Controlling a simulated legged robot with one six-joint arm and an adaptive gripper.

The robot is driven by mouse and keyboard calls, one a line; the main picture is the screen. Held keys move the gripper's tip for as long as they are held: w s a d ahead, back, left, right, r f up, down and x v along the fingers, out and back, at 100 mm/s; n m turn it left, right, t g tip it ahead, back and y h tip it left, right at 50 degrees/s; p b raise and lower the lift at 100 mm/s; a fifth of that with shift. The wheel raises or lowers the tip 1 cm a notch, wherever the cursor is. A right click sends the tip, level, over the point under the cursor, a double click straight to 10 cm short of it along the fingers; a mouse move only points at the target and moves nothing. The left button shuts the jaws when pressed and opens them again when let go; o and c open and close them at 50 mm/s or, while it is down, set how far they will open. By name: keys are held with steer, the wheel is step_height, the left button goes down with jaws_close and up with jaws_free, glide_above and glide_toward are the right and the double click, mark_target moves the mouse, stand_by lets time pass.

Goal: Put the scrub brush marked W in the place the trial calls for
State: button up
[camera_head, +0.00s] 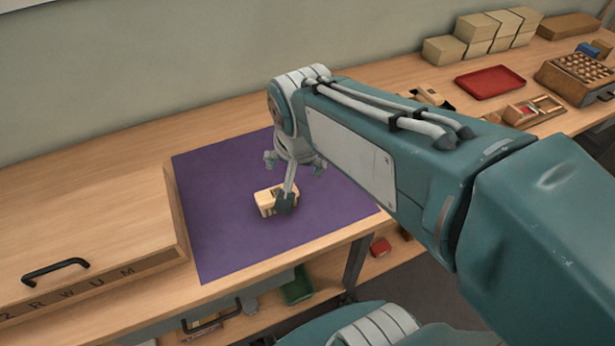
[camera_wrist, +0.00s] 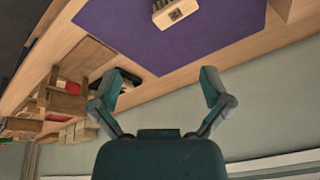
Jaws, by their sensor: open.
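A small pale wooden block-shaped brush (camera_head: 265,201) lies on the purple mat (camera_head: 215,245). In the wrist view the brush (camera_wrist: 175,12) shows at the top edge, partly cut off, with a ridged side and a small dark mark too small to read. My gripper (camera_head: 300,184) is over the mat; in the head view one dark fingertip overlaps the brush's right end. In the wrist view my gripper (camera_wrist: 167,74) has its fingers spread wide with nothing between them, and the brush is beyond the fingertips, apart from them.
A wooden drawer unit (camera_head: 95,225) with a black handle and letters along its front stands left of the mat. At the back right are pale blocks (camera_head: 480,28), a red tray (camera_head: 490,82) and a box with many holes (camera_head: 580,68). My arm hides the bench's middle.

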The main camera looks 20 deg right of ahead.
steer(key=s+r+n+t, duration=0.2)
steer(key=s+n, duration=0.4)
steer(key=s, duration=0.1)
steer(key=shift+s, duration=0.35)
steer(key=shift+c, duration=0.4)
steer(key=c, duration=0.5)
steer(key=shift+d, duration=0.15)
steer(key=shift+d, duration=0.1)
